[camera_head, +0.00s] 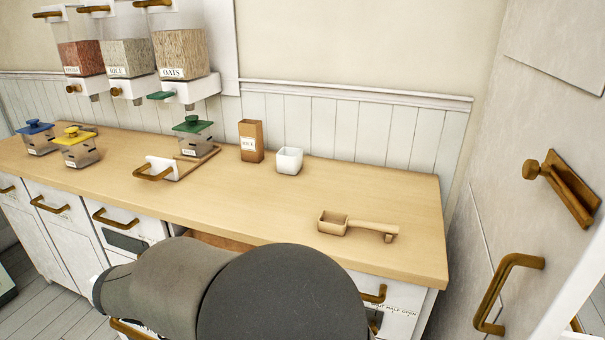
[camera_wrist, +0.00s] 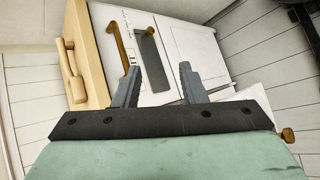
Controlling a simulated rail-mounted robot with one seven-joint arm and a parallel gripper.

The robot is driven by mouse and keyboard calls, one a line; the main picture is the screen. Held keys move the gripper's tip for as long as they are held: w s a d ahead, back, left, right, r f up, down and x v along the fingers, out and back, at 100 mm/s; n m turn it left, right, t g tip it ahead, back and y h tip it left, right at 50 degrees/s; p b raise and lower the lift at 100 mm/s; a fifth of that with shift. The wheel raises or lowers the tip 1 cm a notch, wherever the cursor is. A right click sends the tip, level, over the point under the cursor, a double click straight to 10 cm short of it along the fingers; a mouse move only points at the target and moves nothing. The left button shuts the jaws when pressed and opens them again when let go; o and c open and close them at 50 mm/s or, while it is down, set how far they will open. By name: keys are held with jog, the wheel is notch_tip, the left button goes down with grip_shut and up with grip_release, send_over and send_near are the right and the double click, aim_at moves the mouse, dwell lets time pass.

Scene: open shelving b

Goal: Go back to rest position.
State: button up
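My gripper (camera_wrist: 158,80) shows in the wrist view with its two grey fingers apart and nothing between them. Behind it are the white cabinet front (camera_wrist: 185,45) and a brass handle (camera_wrist: 118,38). The wooden counter edge (camera_wrist: 90,50) is left of the fingers. In the head view my dark grey arm covers the bottom middle, in front of the counter (camera_head: 330,190). The gripper itself is hidden there.
On the counter stand a wooden scoop (camera_head: 333,223), a white cup (camera_head: 289,160), a brown rice box (camera_head: 250,141) and lidded jars (camera_head: 77,148). Grain dispensers (camera_head: 180,55) hang at the back left. A brass-handled door (camera_head: 510,290) is at the right.

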jog(key=d+r+m+g+y+p, duration=0.2)
jog(key=d, duration=0.7)
jog(key=d+r+m+g+y+p, duration=0.2)
jog(key=d+r+y, duration=0.1)
jog(key=d, duration=0.6)
jog(key=s+d+m+t+y+p, duration=0.1)
jog(key=s+d+m+y+p, duration=0.2)
jog(key=s+d, duration=0.4)
jog(key=d+r+m+y, duration=0.1)
jog(key=d, duration=0.3)
jog(key=shift+s+y, duration=0.4)
jog(key=shift+f, duration=0.1)
